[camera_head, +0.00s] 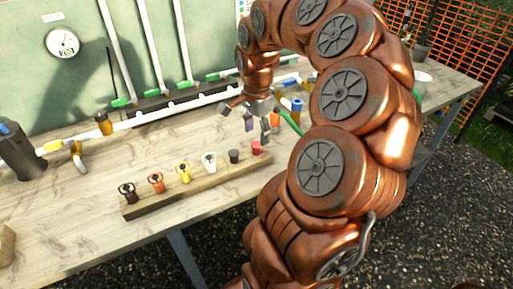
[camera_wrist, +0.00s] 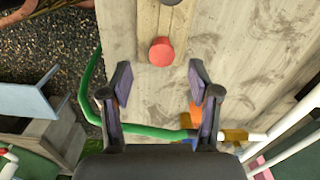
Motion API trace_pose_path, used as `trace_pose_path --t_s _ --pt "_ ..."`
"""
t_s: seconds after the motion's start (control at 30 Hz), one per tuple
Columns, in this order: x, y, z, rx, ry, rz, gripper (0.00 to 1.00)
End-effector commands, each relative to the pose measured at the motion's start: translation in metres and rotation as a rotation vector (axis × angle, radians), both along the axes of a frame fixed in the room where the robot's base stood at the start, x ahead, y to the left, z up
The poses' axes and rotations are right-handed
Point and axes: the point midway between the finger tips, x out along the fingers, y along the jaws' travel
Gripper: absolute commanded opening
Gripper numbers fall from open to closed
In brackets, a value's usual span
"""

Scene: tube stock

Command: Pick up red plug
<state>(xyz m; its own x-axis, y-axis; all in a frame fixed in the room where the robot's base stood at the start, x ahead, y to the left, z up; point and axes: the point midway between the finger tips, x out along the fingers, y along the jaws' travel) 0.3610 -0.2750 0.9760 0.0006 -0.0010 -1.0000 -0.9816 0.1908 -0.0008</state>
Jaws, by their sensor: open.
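The red plug (camera_head: 256,148) stands at the right end of a wooden block, in a row with several other plugs. In the wrist view the round red plug (camera_wrist: 161,52) is ahead of the fingertips and near the centre line. My gripper (camera_wrist: 160,82) is open and empty, its two fingers spread to either side of that line. In the head view my gripper (camera_head: 257,122) hangs over the table, a little behind and above the red plug. The gap between the fingers and the plug shows clearly in the wrist view.
The wooden block (camera_head: 195,196) also holds black, orange, yellow, white and dark grey plugs; the dark grey plug (camera_head: 234,156) is beside the red one. A green hose (camera_wrist: 147,131) crosses beneath my fingers. White pipes (camera_head: 190,105) run along the back. Bare tabletop (camera_head: 85,225) lies at left.

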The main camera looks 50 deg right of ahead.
Motion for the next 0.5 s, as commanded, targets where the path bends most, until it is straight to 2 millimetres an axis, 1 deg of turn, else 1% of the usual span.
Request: trace_pose_path --t_s 0.17,0.27,0.4,0.5 --pt "-0.001 0.001 -0.013 0.003 0.006 0.004 0.62" --pt "0.001 -0.001 -0.024 0.003 0.001 0.003 0.62" --pt "0.001 -0.002 -0.044 0.003 0.006 0.004 0.62" --pt "0.001 -0.002 -0.054 0.003 0.003 0.004 0.62"
